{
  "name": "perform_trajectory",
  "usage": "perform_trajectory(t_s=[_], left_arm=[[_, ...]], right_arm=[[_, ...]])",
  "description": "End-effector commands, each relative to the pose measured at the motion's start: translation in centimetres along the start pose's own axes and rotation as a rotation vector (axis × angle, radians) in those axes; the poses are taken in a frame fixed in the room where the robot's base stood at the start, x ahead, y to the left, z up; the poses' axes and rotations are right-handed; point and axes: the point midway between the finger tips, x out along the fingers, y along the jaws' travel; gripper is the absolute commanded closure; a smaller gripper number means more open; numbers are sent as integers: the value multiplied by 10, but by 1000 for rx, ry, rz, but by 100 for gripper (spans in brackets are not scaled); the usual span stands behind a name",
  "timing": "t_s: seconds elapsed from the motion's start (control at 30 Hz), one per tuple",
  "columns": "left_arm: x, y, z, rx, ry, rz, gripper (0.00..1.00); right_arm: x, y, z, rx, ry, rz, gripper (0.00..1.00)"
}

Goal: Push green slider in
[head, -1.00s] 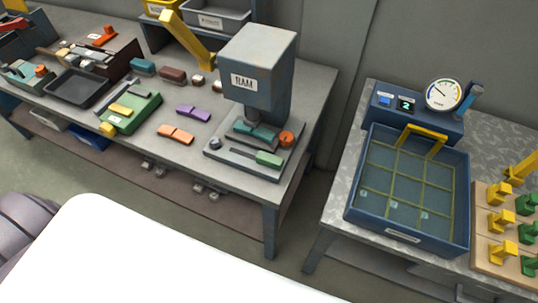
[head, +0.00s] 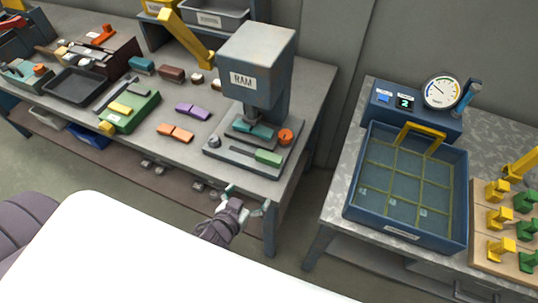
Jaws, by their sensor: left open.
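The green slider (head: 268,157) is a small green block at the front right of the grey press base (head: 225,158), at the end of a dark slot. The ram press (head: 257,70) stands over that base, with a teal piece (head: 260,131) under its ram and an orange-red knob (head: 285,136) beside it. My left gripper (head: 245,199) is open and empty at the bench's front edge, in front of and below the slider, apart from it. My right gripper is not in view.
Orange (head: 175,133) and purple (head: 192,111) blocks lie left of the press. A green fixture (head: 130,112) stands further left. A second table at right holds a blue basin (head: 460,190) and a pegged board (head: 480,225). A gap separates the tables.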

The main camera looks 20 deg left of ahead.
Motion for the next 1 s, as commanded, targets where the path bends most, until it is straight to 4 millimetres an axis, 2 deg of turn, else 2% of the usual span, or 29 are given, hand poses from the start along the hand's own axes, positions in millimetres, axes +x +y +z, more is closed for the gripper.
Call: perform_trajectory(t_s=[0.03, 0.1, 0.27, 0.47, 0.8, 1.0], left_arm=[[-9, 0, -23, -13, 43, -1, 0], [-18, 0, -44, -27, 84, -4, 0], [-21, 0, -62, -39, 118, -5, 0], [8, -1, -67, -38, 119, -6, 0], [80, -1, -74, -38, 117, -5, 0], [105, -1, -76, -39, 116, -5, 0]], right_arm=[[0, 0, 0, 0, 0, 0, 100], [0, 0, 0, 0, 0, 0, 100], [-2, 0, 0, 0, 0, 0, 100], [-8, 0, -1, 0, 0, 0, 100], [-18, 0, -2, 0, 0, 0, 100], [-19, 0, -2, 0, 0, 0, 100]])
